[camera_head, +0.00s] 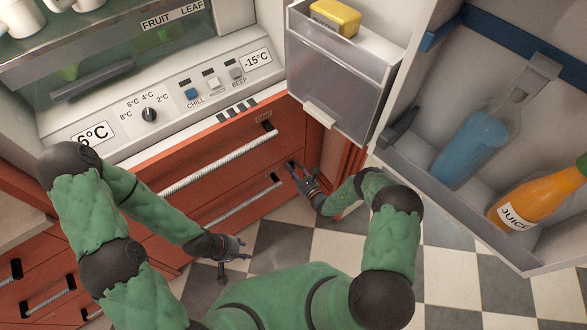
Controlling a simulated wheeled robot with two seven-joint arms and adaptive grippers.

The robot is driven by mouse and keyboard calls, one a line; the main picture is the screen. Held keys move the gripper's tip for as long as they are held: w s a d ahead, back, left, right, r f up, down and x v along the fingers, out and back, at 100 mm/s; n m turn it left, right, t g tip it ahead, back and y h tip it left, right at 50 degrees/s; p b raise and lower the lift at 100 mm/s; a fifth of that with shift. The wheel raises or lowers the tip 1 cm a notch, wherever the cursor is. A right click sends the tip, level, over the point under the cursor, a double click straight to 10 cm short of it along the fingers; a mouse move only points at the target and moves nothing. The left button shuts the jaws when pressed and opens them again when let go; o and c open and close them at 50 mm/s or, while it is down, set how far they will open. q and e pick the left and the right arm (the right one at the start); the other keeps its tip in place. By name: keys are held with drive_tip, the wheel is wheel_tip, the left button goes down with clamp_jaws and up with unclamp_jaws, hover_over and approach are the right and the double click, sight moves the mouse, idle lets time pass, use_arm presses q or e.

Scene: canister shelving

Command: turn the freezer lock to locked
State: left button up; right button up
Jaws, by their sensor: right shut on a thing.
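The freezer front (225,150) is red-brown, with two drawers and long pale bar handles (218,163). My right gripper (293,168) reaches the right end of the freezer front. It is shut on the freezer lock there, which its dark fingers hide, so I cannot tell which way the lock is turned. My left gripper (241,250) is open and empty, low in front of the lower drawer and above the floor.
The fridge door (450,205) stands open at the right, with a blue bottle (470,147) and a juice bottle (535,203). A door bin (340,85) hangs above my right gripper. A control panel (170,100) runs above the drawers. The checkered floor (285,243) is clear.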

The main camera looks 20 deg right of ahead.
drive_tip(key=shift+w+a+f+n, duration=0.1)
drive_tip(key=shift+f+n, duration=0.1)
drive_tip(key=shift+n, duration=2.55)
drive_tip(key=shift+s+f+n, duration=0.1)
drive_tip(key=shift+f+n, duration=0.05)
drive_tip(key=shift+n, duration=2.65)
drive_tip(key=shift+w+a+f+n, duration=0.1)
drive_tip(key=shift+f+n, duration=0.1)
drive_tip(key=shift+n, duration=2.55)
drive_tip(key=o, duration=0.9)
drive_tip(key=shift+a, duration=0.1)
drive_tip(key=shift+f+b, duration=0.1)
drive_tip(key=shift+b, duration=0.2)
drive_tip(key=shift+f, duration=0.15)
